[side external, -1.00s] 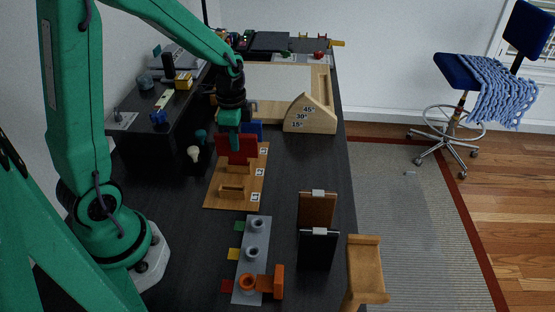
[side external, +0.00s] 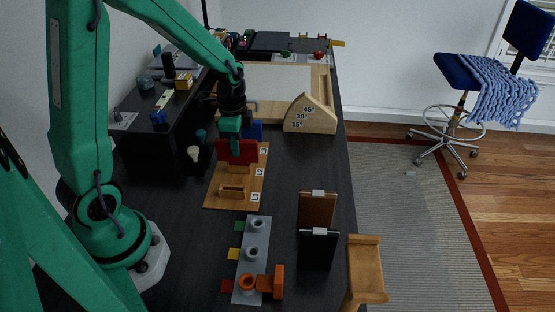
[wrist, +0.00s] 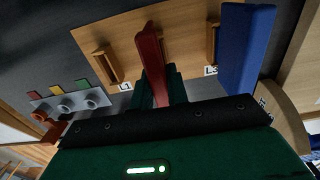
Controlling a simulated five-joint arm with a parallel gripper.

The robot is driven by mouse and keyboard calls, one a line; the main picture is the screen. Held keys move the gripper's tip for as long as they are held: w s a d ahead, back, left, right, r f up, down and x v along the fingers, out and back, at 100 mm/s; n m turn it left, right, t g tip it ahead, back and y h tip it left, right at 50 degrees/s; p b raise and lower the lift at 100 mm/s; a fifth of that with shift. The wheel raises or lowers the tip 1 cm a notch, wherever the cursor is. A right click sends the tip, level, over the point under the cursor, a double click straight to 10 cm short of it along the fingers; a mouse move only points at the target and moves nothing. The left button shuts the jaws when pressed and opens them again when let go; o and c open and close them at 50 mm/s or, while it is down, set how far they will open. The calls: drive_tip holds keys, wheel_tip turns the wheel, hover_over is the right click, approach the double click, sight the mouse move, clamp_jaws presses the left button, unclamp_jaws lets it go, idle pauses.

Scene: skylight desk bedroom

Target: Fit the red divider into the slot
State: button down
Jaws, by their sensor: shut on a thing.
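My gripper (side external: 235,150) is shut on the red divider (side external: 246,152), holding it upright over the wooden slotted board (side external: 217,199). In the wrist view the red divider (wrist: 150,60) stands edge-on between the finger pads of my gripper (wrist: 158,85). Its lower edge is at the middle wooden slot holder (side external: 237,169); I cannot tell how far it is inside. The front slot holder (side external: 231,192) is empty, and it shows near the L1 label in the wrist view (wrist: 105,62). A blue divider (side external: 254,129) stands behind the red one, at the L3 side (wrist: 248,45).
A grey peg plate (side external: 252,241) with an orange part (side external: 268,283) lies in front of the board. Two clipboard-like panels (side external: 317,210) (side external: 318,250) stand to the right. A wooden angle block (side external: 311,115) is behind right. A light bulb (side external: 193,153) is left.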

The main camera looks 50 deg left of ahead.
drive_tip(key=c, duration=1.3)
unclamp_jaws()
wheel_tip(320, 180, up, 7)
drive_tip(key=shift+r, duration=0.35)
